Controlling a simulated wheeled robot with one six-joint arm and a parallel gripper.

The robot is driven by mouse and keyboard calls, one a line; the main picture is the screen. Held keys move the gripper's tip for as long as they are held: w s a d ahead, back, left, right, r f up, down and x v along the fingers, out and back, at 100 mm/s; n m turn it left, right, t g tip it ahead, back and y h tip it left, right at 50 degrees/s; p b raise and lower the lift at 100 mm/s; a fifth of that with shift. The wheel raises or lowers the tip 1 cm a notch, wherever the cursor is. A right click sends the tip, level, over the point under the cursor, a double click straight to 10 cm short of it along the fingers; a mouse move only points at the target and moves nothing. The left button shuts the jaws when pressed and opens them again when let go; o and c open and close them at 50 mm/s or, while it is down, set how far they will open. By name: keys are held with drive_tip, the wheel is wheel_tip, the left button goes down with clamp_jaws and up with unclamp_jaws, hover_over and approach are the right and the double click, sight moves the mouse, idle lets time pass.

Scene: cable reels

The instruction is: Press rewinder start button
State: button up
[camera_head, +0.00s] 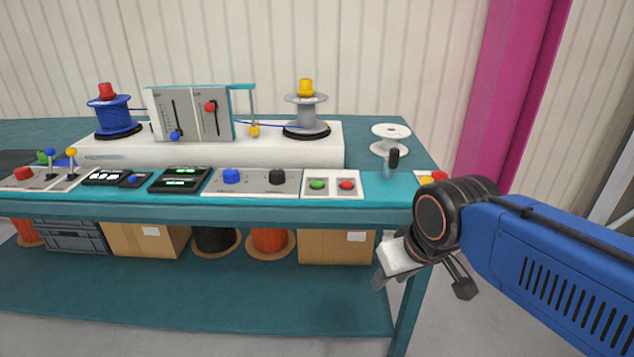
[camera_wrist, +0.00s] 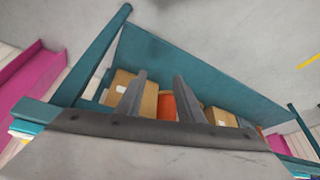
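A green button (camera_head: 317,184) and a red button (camera_head: 346,185) sit side by side on a white panel (camera_head: 332,194) at the front right of the bench. No label can be read on it, so I cannot confirm which button is the rewinder start. My gripper (camera_head: 422,284) hangs in front of the bench's right end, lower than the panel and to its right. Its fingers (camera_wrist: 160,76) are apart with nothing between them, and the wrist view looks towards the lower shelf. The buttons do not show in the wrist view.
The teal bench (camera_head: 240,213) carries a blue reel (camera_head: 110,115), a grey reel (camera_head: 306,112), an upright slider panel (camera_head: 190,114) and several control panels. A black-topped lever (camera_head: 393,158) stands right of the buttons, near an empty white spool (camera_head: 390,138). Cardboard boxes (camera_head: 336,247) sit below.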

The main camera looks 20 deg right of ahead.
clamp_jaws()
idle(1.4)
